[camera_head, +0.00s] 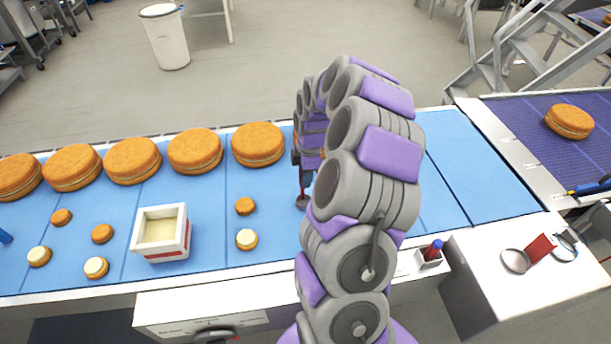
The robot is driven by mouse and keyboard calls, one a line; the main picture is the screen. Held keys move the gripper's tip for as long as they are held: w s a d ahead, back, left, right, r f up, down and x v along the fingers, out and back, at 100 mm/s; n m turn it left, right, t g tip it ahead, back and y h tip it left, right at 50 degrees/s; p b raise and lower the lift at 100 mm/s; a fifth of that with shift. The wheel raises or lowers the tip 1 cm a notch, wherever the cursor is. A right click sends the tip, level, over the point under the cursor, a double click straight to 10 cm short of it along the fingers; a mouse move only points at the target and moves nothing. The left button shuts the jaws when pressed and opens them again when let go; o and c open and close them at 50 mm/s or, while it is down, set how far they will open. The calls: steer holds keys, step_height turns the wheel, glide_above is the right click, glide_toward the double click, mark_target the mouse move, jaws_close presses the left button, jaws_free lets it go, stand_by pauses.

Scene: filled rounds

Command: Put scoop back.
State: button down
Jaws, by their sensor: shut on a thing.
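My gripper (303,160) is mostly hidden by my own arm. It points down over the blue work surface, right of the nearest large round, and is shut on the scoop. The scoop (302,201) hangs below the gripper, with a thin shaft and a small dark grey head at or just above the surface; I cannot tell if it touches. A white box (148,245) with a red stripe and pale cream inside stands to the left. A small white holder (430,262) at the front edge, right of my arm, contains a red and blue item.
Large orange-brown rounds (194,150) line the back of the surface (345,245). Small rounds (246,206), some cream-topped (247,239), lie near the box. A white side table (490,285) bears a grey disc (514,261) and red item (540,247). The blue surface at right (470,165) is clear.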

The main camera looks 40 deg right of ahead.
steer(key=c, duration=0.9)
jaws_free()
steer(key=r, duration=0.4)
steer(key=r+p, duration=0.1)
steer(key=r, duration=0.3)
steer(key=r+p, duration=0.1)
steer(key=r, duration=0.3)
steer(key=shift+s+d, duration=0.25)
steer(key=shift+d, duration=0.15)
steer(key=s+a+r+m+g, duration=0.15)
steer(key=s+a+r, duration=0.25)
steer(key=a, duration=0.7)
steer(key=s+a+r+m+t, duration=0.1)
steer(key=s+a+r+m, duration=0.3)
steer(key=a, duration=0.7)
steer(key=s+a+f+m, duration=0.1)
steer(key=s+a+m, duration=0.1)
steer(key=s, duration=0.4)
steer(key=s+a+f+m+g, duration=0.1)
steer(key=s+a+m, duration=0.1)
steer(key=s, duration=0.5)
steer(key=s+a+f+m+g, duration=0.1)
steer(key=s+a+m, duration=0.1)
steer(key=s, duration=0.4)
steer(key=shift+s+a+f+m+h, duration=0.1)
steer(key=shift+s+a+m+h, duration=0.1)
steer(key=shift+a, duration=0.25)
steer(key=shift+s+a+m+h, duration=0.1)
steer(key=shift+a+m+h, duration=0.1)
steer(key=shift+a, duration=0.2)
